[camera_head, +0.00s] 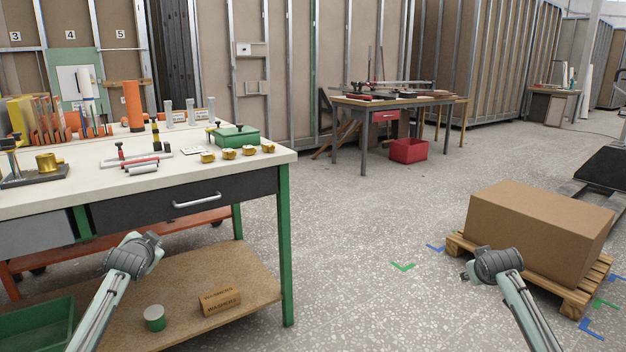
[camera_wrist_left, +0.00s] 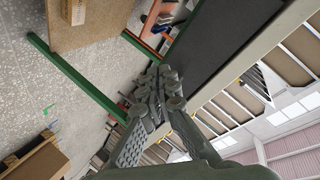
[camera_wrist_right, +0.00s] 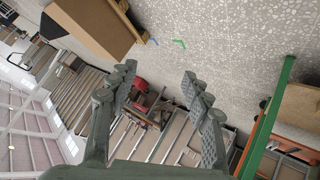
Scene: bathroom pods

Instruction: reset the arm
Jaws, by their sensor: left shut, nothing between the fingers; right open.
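My left gripper (camera_wrist_left: 160,82) is shut in the left wrist view. Its fingers meet, with nothing held between them. My right gripper (camera_wrist_right: 159,76) is open in the right wrist view. Its fingers stand wide apart and the space between them is empty. In the head view my left arm is in front of the workbench (camera_head: 281,162), over its lower shelf. My right arm is in front of the cardboard box. The fingers of both grippers cannot be made out in the head view.
A cardboard box (camera_head: 538,228) sits on a wooden pallet (camera_head: 458,243) at the right. The workbench at the left carries tools, brass fittings and a green case (camera_head: 233,135). A second table (camera_head: 366,105) and a red bin (camera_head: 408,150) stand farther back. The middle floor is clear.

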